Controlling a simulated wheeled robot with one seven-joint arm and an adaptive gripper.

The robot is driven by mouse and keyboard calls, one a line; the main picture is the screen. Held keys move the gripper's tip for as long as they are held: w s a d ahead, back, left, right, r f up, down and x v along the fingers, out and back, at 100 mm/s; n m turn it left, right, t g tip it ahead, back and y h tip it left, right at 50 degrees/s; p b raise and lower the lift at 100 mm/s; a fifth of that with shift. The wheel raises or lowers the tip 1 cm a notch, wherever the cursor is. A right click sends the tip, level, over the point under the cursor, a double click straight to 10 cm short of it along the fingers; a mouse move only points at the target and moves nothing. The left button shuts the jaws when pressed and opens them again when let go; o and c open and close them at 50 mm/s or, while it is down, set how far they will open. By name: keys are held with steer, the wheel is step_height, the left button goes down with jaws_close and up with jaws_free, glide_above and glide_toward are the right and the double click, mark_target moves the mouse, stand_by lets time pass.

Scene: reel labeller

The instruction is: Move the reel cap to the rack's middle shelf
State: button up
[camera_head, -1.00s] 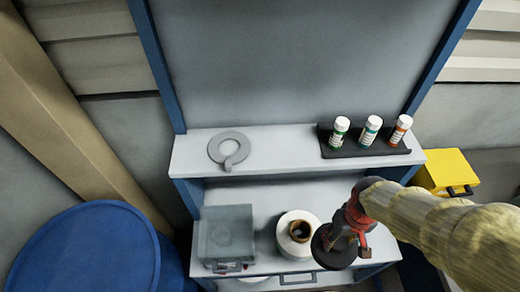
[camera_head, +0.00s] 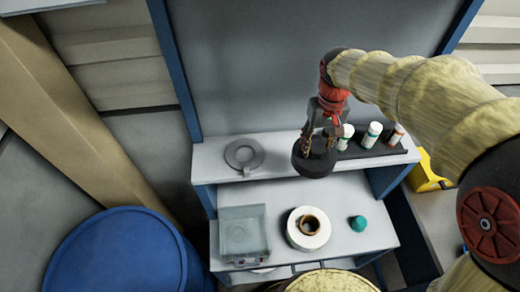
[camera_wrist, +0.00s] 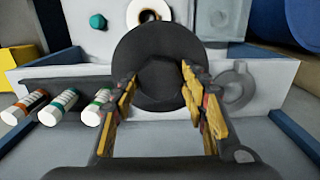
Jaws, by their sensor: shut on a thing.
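My gripper (camera_head: 318,142) is shut on a round black piece that I take to be the reel cap (camera_head: 313,166). The cap hangs under the fingers, at the front of the rack's ledge (camera_head: 215,172), left of the bottles; I cannot tell if they touch. In the wrist view my gripper (camera_wrist: 157,75) has a finger on each side of the cap's raised hub, and the wide black disc (camera_wrist: 135,45) spreads beyond. This ledge seems to be the middle shelf. A white reel (camera_head: 296,238) with a brown core stands on the lower surface.
A grey ring (camera_head: 243,154) lies on the ledge's left part. A dark tray (camera_head: 378,150) holds several capped bottles at its right. A clear box (camera_head: 243,235) and a teal knob (camera_head: 358,223) stand below. A blue drum (camera_head: 115,255) is at the lower left.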

steer(key=shift+w+f, duration=0.15)
steer(key=shift+w, duration=0.05)
steer(key=shift+w+a+f+p, duration=0.55)
steer(key=shift+w+a+f, duration=0.05)
steer(key=shift+w+f, duration=1.5)
steer(key=shift+w+a+f+p, duration=0.5)
steer(key=shift+w+a+f, duration=0.1)
steer(key=shift+w+f, duration=1.55)
steer(key=shift+w+a+f+p, duration=0.55)
steer(key=shift+w+a+f, duration=0.05)
steer(key=shift+w+f, duration=1.5)
steer(key=shift+f, duration=0.1)
steer(key=shift+f, duration=0.1)
steer(key=o, duration=1.2)
steer(key=shift+o, duration=0.5)
